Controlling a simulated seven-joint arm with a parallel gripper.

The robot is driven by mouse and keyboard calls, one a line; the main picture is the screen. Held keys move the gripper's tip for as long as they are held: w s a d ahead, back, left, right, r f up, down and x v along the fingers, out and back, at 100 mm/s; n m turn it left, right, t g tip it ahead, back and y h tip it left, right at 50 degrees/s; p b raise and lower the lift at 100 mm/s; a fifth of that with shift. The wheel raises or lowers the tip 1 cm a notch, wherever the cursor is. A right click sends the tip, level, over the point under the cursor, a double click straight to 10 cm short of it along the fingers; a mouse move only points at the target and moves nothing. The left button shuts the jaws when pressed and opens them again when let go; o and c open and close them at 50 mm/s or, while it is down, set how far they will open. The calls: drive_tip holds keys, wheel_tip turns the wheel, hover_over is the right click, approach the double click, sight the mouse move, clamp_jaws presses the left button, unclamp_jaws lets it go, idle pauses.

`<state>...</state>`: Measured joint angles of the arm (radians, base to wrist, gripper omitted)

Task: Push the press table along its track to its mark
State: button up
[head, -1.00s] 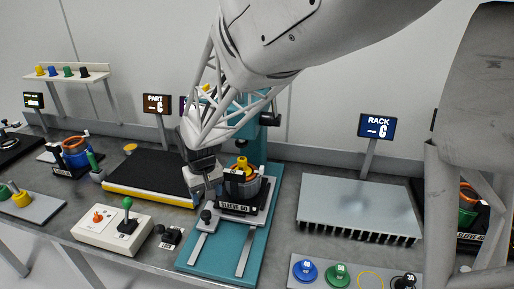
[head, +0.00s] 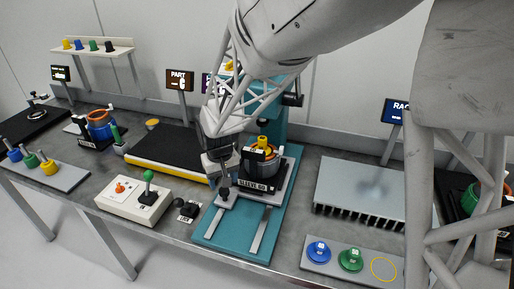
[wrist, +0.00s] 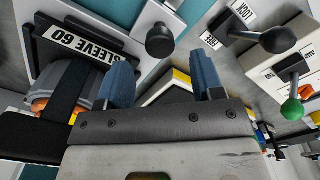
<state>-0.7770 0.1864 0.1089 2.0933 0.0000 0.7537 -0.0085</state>
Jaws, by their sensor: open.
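The press table (head: 246,199) is a pale plate on two rails (head: 259,232) over a teal base (head: 222,236). It carries a black holder labelled SLEEVE 60 (head: 260,186) with a dark and orange ringed part (head: 262,160). A black knob (head: 224,194) stands at the table's front left corner. My gripper (head: 222,182) is at this corner, left of the holder. In the wrist view its blue fingers (wrist: 162,75) are apart and empty, with the knob (wrist: 160,40) just beyond the tips, roughly between them. I cannot tell whether they touch it. No mark on the track can be made out.
A control box (head: 141,200) with a green-knobbed lever and a small lock lever (head: 187,211) stand to the left.

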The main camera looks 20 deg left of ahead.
sight(224, 190)
drive_tip(key=shift+f, duration=2.25)
drive_tip(key=shift+c, duration=0.2)
clamp_jaws()
drive_tip(key=shift+s, duration=0.1)
